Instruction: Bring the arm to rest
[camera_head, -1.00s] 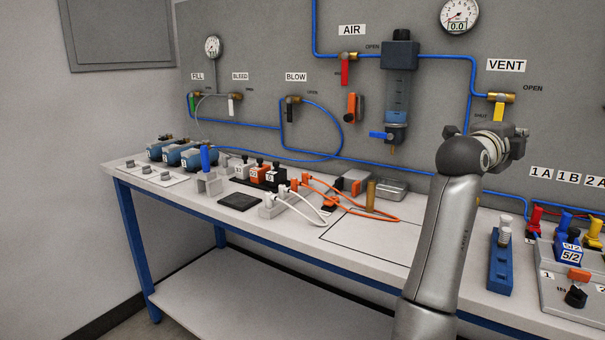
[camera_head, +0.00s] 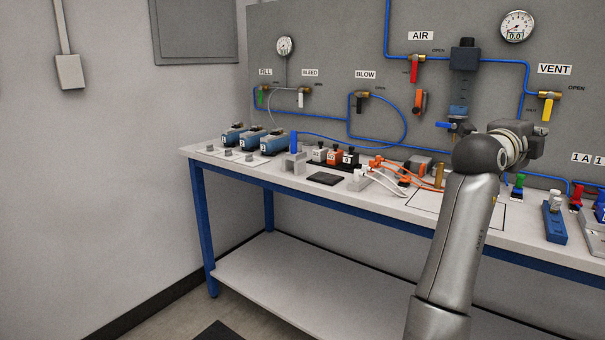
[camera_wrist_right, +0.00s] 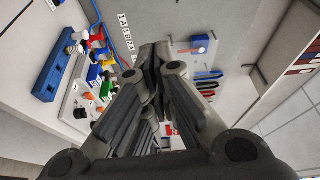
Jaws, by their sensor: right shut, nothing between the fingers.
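My right arm (camera_head: 462,235) rises from the bottom of the head view, in front of the workbench. Its wrist bends to the right near the bench's back panel, and the gripper itself is mostly hidden there. In the right wrist view, my right gripper (camera_wrist_right: 155,58) is shut with nothing between its fingers. It appears above the floor and bench area, touching nothing that I can see. My left arm and gripper are not in view.
The workbench (camera_head: 300,185) carries blue valve units (camera_head: 255,138), a black pad (camera_head: 325,179) and orange cables (camera_head: 430,185). A blue block (camera_head: 555,222) stands right of my arm. The back panel holds gauges, valves and blue tubing.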

